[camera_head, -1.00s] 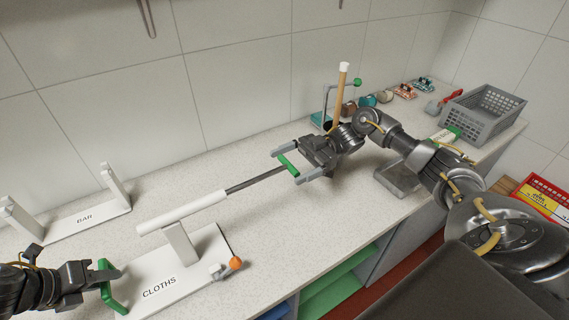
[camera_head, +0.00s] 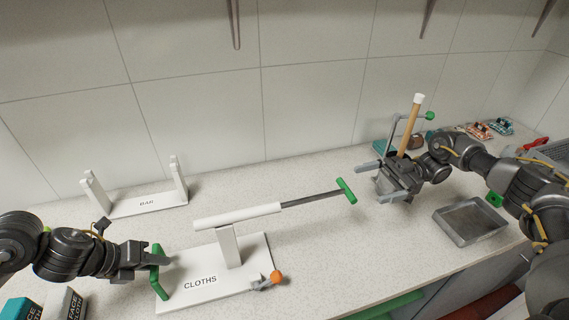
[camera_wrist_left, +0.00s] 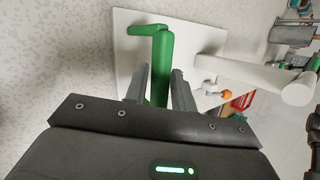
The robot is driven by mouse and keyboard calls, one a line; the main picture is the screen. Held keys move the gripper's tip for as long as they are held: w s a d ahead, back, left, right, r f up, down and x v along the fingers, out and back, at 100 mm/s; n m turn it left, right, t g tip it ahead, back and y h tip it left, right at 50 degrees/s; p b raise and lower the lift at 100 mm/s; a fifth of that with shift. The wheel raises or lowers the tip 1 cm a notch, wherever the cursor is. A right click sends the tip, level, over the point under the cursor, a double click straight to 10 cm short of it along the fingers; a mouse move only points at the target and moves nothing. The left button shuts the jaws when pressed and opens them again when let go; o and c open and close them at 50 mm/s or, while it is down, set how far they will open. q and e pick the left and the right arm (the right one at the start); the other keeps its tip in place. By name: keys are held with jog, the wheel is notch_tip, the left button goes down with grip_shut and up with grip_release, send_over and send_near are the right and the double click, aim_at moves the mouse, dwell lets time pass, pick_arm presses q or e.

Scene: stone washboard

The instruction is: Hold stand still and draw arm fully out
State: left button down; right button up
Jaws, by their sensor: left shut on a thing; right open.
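The white CLOTHS stand (camera_head: 215,275) sits on the counter with a post holding a white tube (camera_head: 238,216). A dark arm rod (camera_head: 312,199) reaches out of the tube to the right and ends in a green crossbar (camera_head: 346,190). My left gripper (camera_head: 160,262) is shut on the stand's green handle (camera_head: 157,274) at its left end; the handle also shows between the fingers in the left wrist view (camera_wrist_left: 161,68). My right gripper (camera_head: 370,183) is open and empty, just right of the green crossbar and apart from it. An orange knob (camera_head: 276,277) is at the stand's front right.
The white BAR stand (camera_head: 140,204) is behind on the left. A grey metal tray (camera_head: 470,221) lies at the right. A wooden stick (camera_head: 411,125) and a green-tipped hook (camera_head: 430,116) rise behind my right gripper. Cloth boxes (camera_head: 62,304) stand at front left.

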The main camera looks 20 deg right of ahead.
pick_arm(q)
jog(key=shift+s+f, duration=0.2)
jog(key=shift+f, duration=0.05)
pick_arm(e)
jog(key=shift+d, duration=2.15)
pick_arm(q)
jog(key=c, duration=1.5)
grip_release()
jog(key=o, duration=0.4)
jog(key=shift+w, duration=0.25)
jog(key=shift+r, duration=0.1)
pick_arm(e)
jog(key=shift+w, duration=0.1)
pick_arm(q)
jog(key=shift+a+r, duration=0.1)
jog(key=shift+r, duration=0.15)
jog(key=v, duration=1.1)
jog(key=shift+s+a+r, duration=0.1)
jog(key=shift+r, duration=0.1)
